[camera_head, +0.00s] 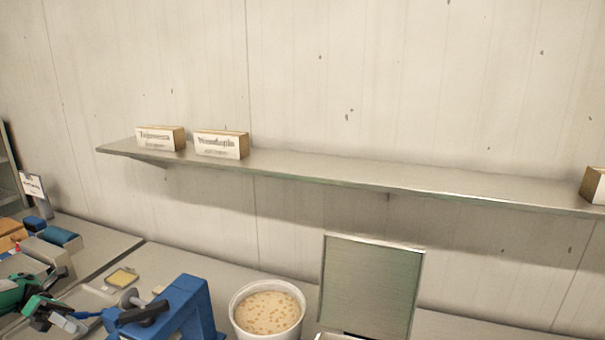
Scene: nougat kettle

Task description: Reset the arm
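My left gripper (62,318), with green, black and pale grey parts, shows small at the lower left. Its fingers are too small and crowded by things behind them to tell whether they are open or shut. A blue device (185,308) with a black handle and a grey disc stands to its right. My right gripper is not in view.
A white tub (268,312) of cream-coloured mix with tan bits stands at the bottom centre. A grey upright panel (371,285) is right of it. A yellow item (121,277) lies on the counter. A wall shelf (330,174) holds labelled boxes (221,144).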

